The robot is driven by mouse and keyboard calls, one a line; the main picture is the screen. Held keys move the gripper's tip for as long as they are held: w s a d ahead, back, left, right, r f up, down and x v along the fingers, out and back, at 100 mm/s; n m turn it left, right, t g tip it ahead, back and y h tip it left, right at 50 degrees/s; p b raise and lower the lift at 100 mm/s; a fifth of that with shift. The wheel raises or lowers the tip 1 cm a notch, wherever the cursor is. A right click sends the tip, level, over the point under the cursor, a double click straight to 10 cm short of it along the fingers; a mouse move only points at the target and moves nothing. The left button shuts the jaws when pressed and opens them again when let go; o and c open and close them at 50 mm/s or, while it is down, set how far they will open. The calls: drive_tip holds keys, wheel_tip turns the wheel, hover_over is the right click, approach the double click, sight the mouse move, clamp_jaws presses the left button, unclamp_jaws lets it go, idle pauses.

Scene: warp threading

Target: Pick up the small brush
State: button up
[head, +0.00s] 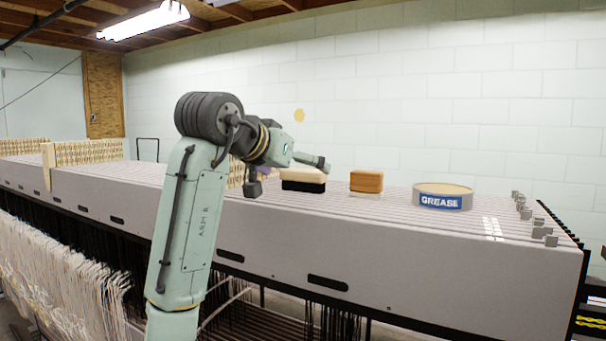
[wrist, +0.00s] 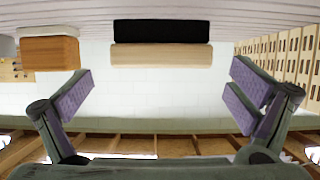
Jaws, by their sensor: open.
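The small brush (head: 366,182), with an orange-brown wooden back and pale bristles, rests bristles down on the slatted top of the loom. It also shows in the wrist view (wrist: 50,53), upside down at the upper left. A wider brush (head: 303,175) with a cream back and black bristles stands to its left. In the wrist view that wider brush (wrist: 162,55) lies straight ahead between my fingers. My gripper (head: 289,176) is open and empty, close to the wider brush in the head view. Its purple-padded fingers (wrist: 162,95) are spread wide and hold nothing.
A round grease tin (head: 441,203) stands right of the small brush. Small metal blocks (head: 537,222) line the right end of the slatted top. Perforated wooden strips (head: 88,152) stand at the left. The top between small brush and tin is clear.

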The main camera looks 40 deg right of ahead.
sight(304, 169)
drive_tip(key=shift+p+x, duration=0.55)
drive_tip(key=shift+x, duration=1.4)
drive_tip(key=shift+w, duration=0.1)
drive_tip(key=shift+c, duration=0.5)
drive_tip(key=shift+a, duration=0.1)
drive_tip(key=c, duration=1)
drive_tip(key=shift+r, duration=0.25)
